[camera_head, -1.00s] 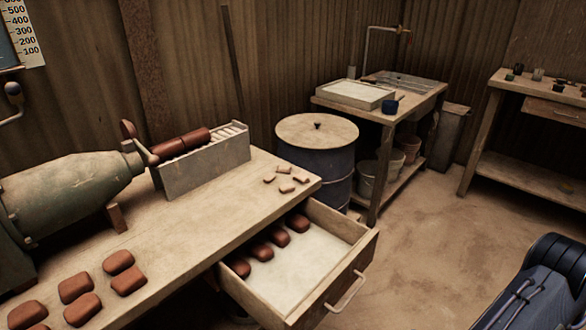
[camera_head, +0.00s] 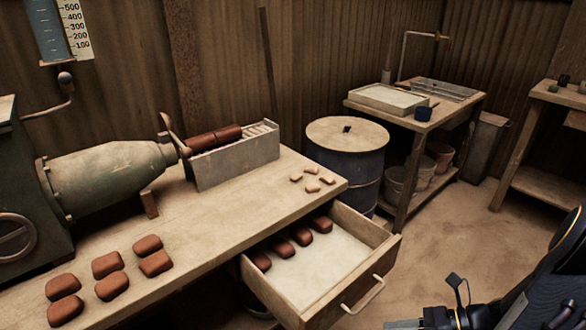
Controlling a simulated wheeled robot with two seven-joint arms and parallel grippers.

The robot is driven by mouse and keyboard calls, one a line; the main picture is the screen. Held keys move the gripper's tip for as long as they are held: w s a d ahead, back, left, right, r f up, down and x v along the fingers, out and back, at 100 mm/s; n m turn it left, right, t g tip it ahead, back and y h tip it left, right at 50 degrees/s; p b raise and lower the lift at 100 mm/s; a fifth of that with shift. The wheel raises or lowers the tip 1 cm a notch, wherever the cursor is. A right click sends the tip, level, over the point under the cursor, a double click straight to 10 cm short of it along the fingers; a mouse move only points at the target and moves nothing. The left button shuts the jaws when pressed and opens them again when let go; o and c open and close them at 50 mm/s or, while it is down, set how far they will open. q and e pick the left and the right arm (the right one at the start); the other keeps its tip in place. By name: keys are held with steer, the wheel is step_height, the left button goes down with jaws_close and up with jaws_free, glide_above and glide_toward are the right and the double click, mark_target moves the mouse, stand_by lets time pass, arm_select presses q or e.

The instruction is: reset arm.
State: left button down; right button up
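My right arm shows at the lower right. Its gripper (camera_head: 425,322) is partly in view at the bottom edge, cut off by the frame, so whether it is open or shut is not clear. It is apart from the open drawer (camera_head: 390,250), to the right of the drawer's handle (camera_head: 364,296). No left gripper shows. Several red-brown clay blocks (camera_head: 107,264) lie on the wooden workbench (camera_head: 205,235), and more blocks (camera_head: 302,236) lie in a row along the drawer's left side.
A green extruder machine (camera_head: 110,175) stands on the bench with a clay roll (camera_head: 213,138) over a grey trough (camera_head: 237,160). A lidded barrel (camera_head: 347,165) and a side table (camera_head: 410,130) stand behind the drawer. Bare floor (camera_head: 450,220) lies right of the drawer.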

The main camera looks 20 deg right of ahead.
steer(key=s+a+r+n+g+h, duration=0.15)
steer(key=a+r+n+h, duration=0.35)
steer(key=n, duration=1)
steer(key=s+a+r+n+h, duration=0.2)
steer(key=a+r+n, duration=0.35)
steer(key=n, duration=0.95)
step_height(320, 180, up, 16)
steer(key=a+p, duration=0.1)
steer(key=p, duration=1.6)
steer(key=shift+h, duration=0.3)
steer(key=shift+s+f, duration=0.1)
steer(key=shift+f, duration=0.05)
